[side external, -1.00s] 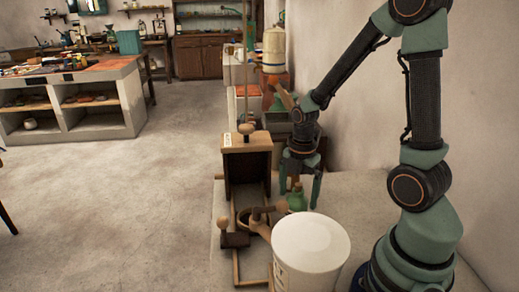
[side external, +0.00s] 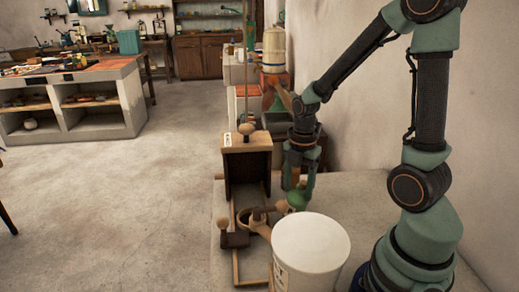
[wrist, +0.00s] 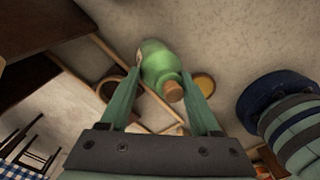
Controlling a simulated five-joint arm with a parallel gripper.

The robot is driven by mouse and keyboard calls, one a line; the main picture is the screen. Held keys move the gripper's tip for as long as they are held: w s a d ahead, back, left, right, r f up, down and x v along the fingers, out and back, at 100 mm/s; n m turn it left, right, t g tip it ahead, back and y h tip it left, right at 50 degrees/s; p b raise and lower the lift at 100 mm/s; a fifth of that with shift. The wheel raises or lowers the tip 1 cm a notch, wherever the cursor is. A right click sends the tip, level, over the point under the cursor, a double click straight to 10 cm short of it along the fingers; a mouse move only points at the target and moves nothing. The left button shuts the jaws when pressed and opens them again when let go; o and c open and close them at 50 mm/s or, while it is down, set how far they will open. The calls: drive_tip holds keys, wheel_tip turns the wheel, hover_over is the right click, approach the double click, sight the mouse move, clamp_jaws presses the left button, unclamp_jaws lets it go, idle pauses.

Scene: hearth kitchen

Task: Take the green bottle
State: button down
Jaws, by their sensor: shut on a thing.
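The green bottle (wrist: 158,66) has a cork stopper and lies between my two fingers in the wrist view, its cork toward the palm. It also shows in the side view (side external: 297,200), partly hidden behind the white bucket. My gripper (side external: 297,186) points down over the counter, and its fingers also show in the wrist view (wrist: 158,92). They are shut on the bottle's sides. The side view does not clearly show whether the bottle touches the counter.
A white bucket (side external: 311,246) stands in front of the bottle, close by. A wooden device (side external: 247,160) with a round ring (side external: 255,217) stands to the left. The pale counter (side external: 345,193) is bare to the right, bounded by a wall.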

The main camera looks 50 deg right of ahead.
drive_tip(key=shift+r, duration=1.5)
